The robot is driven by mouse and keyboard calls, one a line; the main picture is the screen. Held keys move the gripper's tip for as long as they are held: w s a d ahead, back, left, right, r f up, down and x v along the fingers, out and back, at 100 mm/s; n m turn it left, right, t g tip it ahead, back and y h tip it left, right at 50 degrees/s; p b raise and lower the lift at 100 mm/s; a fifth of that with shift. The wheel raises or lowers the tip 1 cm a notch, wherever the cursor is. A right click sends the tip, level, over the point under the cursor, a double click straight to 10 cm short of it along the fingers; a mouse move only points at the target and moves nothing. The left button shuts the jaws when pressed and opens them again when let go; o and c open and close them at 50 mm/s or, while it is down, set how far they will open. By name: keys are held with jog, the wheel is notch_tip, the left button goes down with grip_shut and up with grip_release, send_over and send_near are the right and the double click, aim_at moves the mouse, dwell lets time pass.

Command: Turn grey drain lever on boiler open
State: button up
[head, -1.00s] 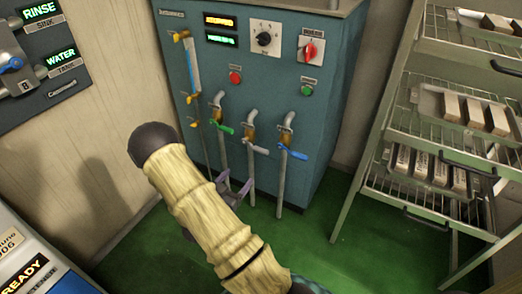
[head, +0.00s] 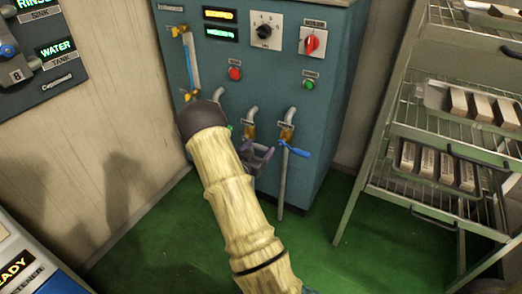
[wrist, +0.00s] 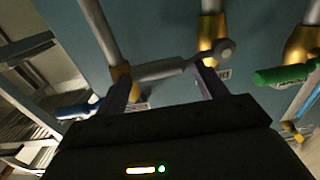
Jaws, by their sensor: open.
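The teal boiler (head: 325,125) stands ahead with a row of brass drain valves low on its front. The grey drain lever (wrist: 172,68) is on the middle valve and ends in a round knob. In the wrist view it runs across just beyond my fingertips, roughly level, tilted up to the right. My gripper (head: 258,158) is open in front of that valve; its two fingers (wrist: 163,80) point at the lever in the wrist view, one near each end. I cannot tell whether they touch it. In the head view my gripper and arm hide the lever.
The blue lever (head: 296,151) is right of the grey one in the head view. The green lever (wrist: 285,74) is on the other side, mostly behind my arm in the head view. A wire rack (head: 430,190) with bars stands at right. Green floor is clear in front.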

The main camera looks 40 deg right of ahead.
jog(key=shift+x, duration=0.9)
jog(key=c, duration=1.4)
